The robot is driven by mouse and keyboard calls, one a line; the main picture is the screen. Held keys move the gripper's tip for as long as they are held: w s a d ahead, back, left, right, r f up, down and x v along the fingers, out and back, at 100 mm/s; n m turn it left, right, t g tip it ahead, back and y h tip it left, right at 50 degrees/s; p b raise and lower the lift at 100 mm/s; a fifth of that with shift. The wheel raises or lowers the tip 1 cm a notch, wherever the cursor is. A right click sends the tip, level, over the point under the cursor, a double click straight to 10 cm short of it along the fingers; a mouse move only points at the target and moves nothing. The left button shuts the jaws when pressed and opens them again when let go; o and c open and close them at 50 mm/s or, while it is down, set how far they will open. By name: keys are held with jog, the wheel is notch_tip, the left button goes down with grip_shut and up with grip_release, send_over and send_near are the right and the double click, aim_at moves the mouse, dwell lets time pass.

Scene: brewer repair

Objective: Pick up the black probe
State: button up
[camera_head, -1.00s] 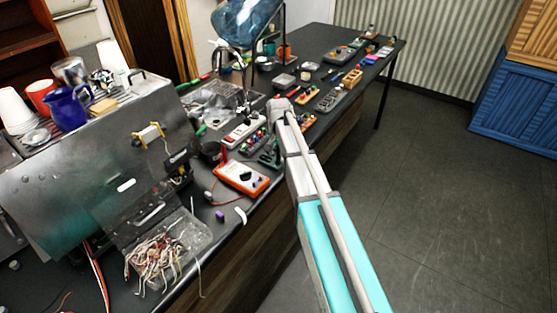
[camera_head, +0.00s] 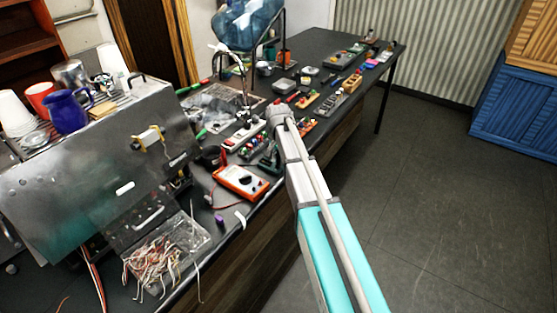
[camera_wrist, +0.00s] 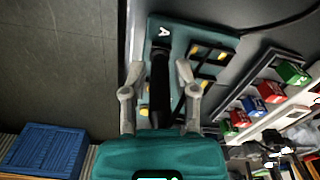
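The black probe (camera_wrist: 160,85) is a dark rod that runs lengthwise between the fingers of my gripper (camera_wrist: 159,70) in the wrist view. The fingers stand apart, one on each side of it, with visible gaps, so my gripper is open around the probe and not closed on it. The probe's lower end is hidden by the teal gripper body. A dark teal panel (camera_wrist: 210,40) with a white letter A and yellow patches lies behind it. In the head view my gripper (camera_head: 268,160) is low over the bench, right of the orange multimeter (camera_head: 241,181); I cannot make out the probe there.
Red, green and blue blocks (camera_wrist: 270,91) sit close to the right of my gripper. The metal brewer (camera_head: 90,165) and a tray of wires (camera_head: 205,238) stand on the bench's left part. Small parts crowd the bench (camera_head: 318,48). Open floor (camera_head: 440,190) lies to the right.

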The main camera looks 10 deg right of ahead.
grip_shut()
jog(key=shift+r, duration=0.2)
notch_tip(320, 180, up, 3)
jog(key=p, duration=0.3)
jog(key=s+r+p, duration=0.9)
jog(key=s+p, duration=0.1)
jog(key=s, duration=0.4)
jog(key=shift+r, duration=0.3)
jog(key=shift+d+f, duration=0.1)
jog(key=shift+f, duration=0.05)
